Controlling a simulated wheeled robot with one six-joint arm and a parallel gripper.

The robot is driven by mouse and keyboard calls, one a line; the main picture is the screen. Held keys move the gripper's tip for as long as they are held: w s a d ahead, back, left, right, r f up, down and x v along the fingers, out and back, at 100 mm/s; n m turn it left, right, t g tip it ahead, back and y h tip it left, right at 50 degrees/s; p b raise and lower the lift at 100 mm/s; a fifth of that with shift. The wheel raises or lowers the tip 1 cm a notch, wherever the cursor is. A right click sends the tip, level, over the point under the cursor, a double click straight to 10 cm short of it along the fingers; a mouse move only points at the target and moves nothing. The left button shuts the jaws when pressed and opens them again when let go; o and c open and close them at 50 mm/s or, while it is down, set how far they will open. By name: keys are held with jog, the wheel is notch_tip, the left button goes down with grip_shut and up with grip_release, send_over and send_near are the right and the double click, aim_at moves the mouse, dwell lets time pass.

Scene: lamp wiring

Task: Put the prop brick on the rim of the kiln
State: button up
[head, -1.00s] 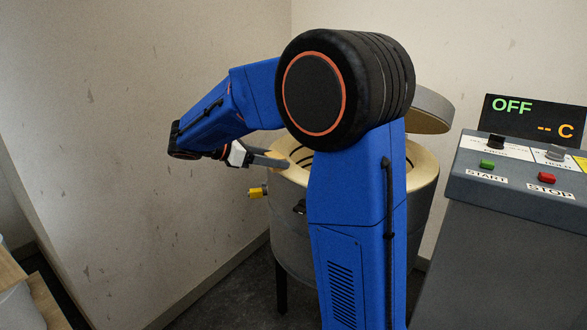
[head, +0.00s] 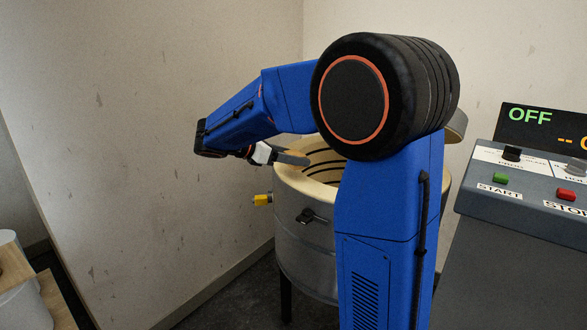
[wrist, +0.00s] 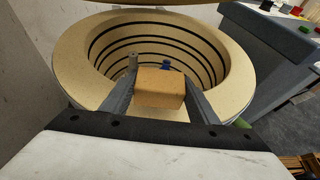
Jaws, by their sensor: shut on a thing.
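The prop brick (wrist: 160,87) is a tan block between the two fingers of my gripper (wrist: 159,92) in the wrist view. My gripper is shut on it. The kiln's pale rim (wrist: 75,68) curves around the brick, with the open chamber beyond. In the head view my gripper (head: 294,158) is at the kiln's left side, over the near-left rim (head: 290,182). Only a small bit of the brick shows there. I cannot tell whether the brick touches the rim. My arm hides the right part of the kiln.
Inside the kiln stand a pale post (wrist: 132,63) and a small blue thing (wrist: 165,65). The raised lid (head: 457,126) is behind my arm.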

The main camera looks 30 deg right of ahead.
aim_at(293, 167)
jog(key=shift+f, duration=1.7)
jog(key=shift+f, duration=0.15)
jog(key=o, duration=1.2)
jog(key=shift+c, duration=0.2)
